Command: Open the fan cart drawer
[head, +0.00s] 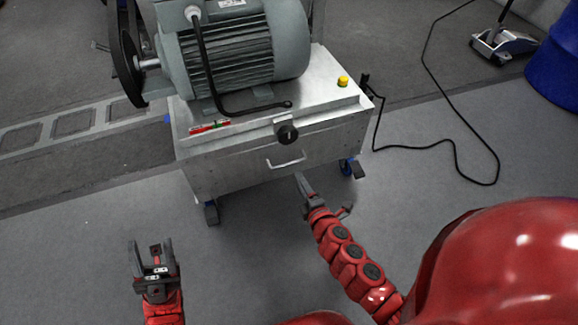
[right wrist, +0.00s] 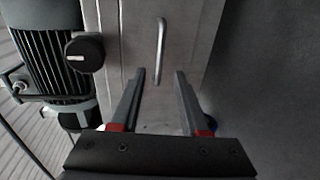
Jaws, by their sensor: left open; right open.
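The fan cart (head: 230,165) is a grey metal cart on casters with a large electric motor (head: 240,50) on top. Its front has a silver bar drawer handle (head: 287,163), which also shows in the right wrist view (right wrist: 160,50). The drawer looks shut. My right gripper (head: 322,190) is open and empty, just in front of and below the handle. In the right wrist view its two fingers (right wrist: 157,90) point toward the front panel, with the handle's end between and beyond the tips. My left gripper (head: 152,256) is open and empty, low at the left, away from the cart.
A black knob (head: 287,133) sits on the cart's upper front edge above the handle. A yellow button (head: 343,81) is on top. A black cable (head: 455,150) lies on the floor to the right, and a blue barrel (head: 556,60) stands far right. Floor before the cart is clear.

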